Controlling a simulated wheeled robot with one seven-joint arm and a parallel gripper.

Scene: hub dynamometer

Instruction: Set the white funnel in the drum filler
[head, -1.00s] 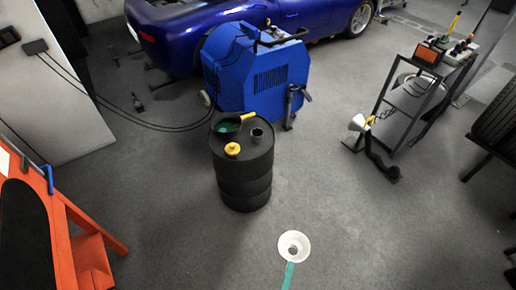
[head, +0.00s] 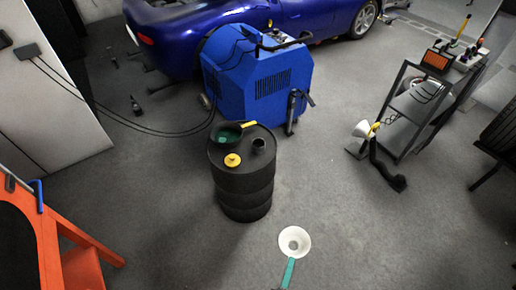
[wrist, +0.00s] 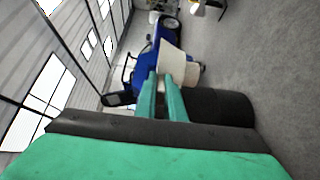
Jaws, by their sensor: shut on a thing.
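The white funnel (head: 295,242) is held in the teal fingers of my gripper (head: 290,262), at the bottom centre of the head view. In the wrist view the fingers (wrist: 161,80) are shut on the funnel (wrist: 176,66), which hides their tips. The black drum (head: 242,190) stands upright beyond the funnel, up and left in the head view, apart from it. On its top are a short dark open neck (head: 259,145), which looks like the filler, a yellow cap (head: 233,160) and a green-lined dark funnel (head: 226,134) with a yellow handle.
A blue machine (head: 262,85) stands right behind the drum, with a blue car (head: 250,25) behind it. A grey trolley (head: 405,115) with a pale cone on a black hose (head: 362,130) is at right. An orange bench (head: 75,250) is at left. The floor around the drum's front is clear.

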